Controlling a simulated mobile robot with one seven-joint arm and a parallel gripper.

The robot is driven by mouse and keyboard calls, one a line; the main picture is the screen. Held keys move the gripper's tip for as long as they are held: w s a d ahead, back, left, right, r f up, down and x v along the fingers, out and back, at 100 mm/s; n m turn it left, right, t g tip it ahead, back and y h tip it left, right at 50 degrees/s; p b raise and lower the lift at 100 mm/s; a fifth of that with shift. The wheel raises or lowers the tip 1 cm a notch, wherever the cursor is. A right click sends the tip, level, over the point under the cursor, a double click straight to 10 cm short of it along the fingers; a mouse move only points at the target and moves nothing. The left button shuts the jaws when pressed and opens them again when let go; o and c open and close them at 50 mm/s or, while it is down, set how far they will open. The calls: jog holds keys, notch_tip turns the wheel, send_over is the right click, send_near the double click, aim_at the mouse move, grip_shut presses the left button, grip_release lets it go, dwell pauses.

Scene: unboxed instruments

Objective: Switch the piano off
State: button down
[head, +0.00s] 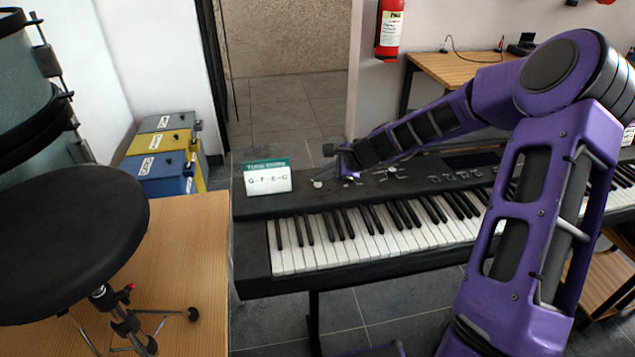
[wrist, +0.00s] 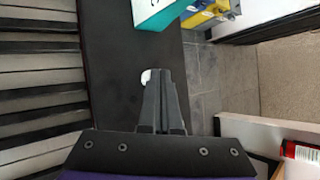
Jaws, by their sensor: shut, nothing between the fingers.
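The black piano (head: 255,255) is a long keyboard on a stand, its control panel behind the keys. A small pale round knob (head: 317,183) sits at the panel's left end; the wrist view shows a pale round part (wrist: 145,77) beside my fingertips and partly hidden by them. I cannot tell if it is the power control, or on or off. My gripper (head: 345,176) is low over the left of the panel, shut and empty. In the wrist view its fingers (wrist: 159,73) are together; contact with the panel cannot be told.
A card stand (head: 267,178) with a green top stands left of my gripper on the piano; it shows in the wrist view (wrist: 155,12). More controls (head: 392,172) lie to the right. A drum stool (head: 70,245) on a wooden platform (head: 190,250) is at left.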

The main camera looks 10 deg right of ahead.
jog(key=shift+r, duration=0.35)
notch_tip(320, 180, up, 6)
jog(key=p, duration=0.4)
jog(key=shift+p, duration=0.3)
jog(key=shift+f, duration=0.1)
